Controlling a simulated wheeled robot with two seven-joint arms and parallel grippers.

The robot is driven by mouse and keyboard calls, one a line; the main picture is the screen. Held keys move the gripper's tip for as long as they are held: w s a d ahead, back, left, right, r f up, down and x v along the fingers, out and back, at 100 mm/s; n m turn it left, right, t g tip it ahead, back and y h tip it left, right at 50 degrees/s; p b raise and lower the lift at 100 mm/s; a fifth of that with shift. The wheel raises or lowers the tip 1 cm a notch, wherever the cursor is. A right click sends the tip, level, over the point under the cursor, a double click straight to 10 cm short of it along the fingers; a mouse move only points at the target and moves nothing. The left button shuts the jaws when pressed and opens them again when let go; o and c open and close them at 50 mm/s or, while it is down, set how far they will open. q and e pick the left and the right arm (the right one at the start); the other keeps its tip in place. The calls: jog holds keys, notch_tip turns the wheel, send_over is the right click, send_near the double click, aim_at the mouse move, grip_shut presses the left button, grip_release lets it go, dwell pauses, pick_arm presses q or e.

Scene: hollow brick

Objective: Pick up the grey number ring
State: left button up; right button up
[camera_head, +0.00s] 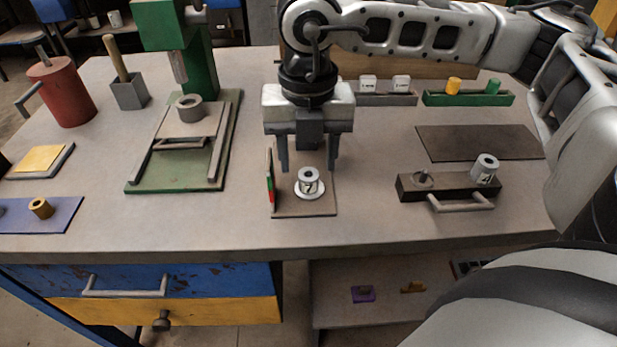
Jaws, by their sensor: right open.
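A light grey ring (308,182) with a dark 7 on its side stands upright on a white round base on a small brown board (318,209). A second light grey ring (487,168) with a dark mark like a 4 stands at the right end of a dark block (408,190). My right gripper (309,166) points down with its fingers apart, one to each side of the ring with the 7 in the picture. The gripper looks empty; whether its tips are level with that ring is hard to tell. My left gripper is out of view.
A thin upright panel (269,178) with coloured marks edges the small board's left side. A green press (178,187) stands to the left. Trays with white cubes (368,82) and coloured pieces (453,86) lie behind. Bare table (362,222) lies between the board and dark block.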

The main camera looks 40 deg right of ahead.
aim_at(308, 172)
notch_tip(308, 172, down, 4)
jog(key=shift+w+d, duration=0.1)
jog(key=shift+w, duration=0.05)
jog(key=c, duration=0.9)
jog(key=shift+r, duration=0.1)
jog(key=shift+c, duration=0.2)
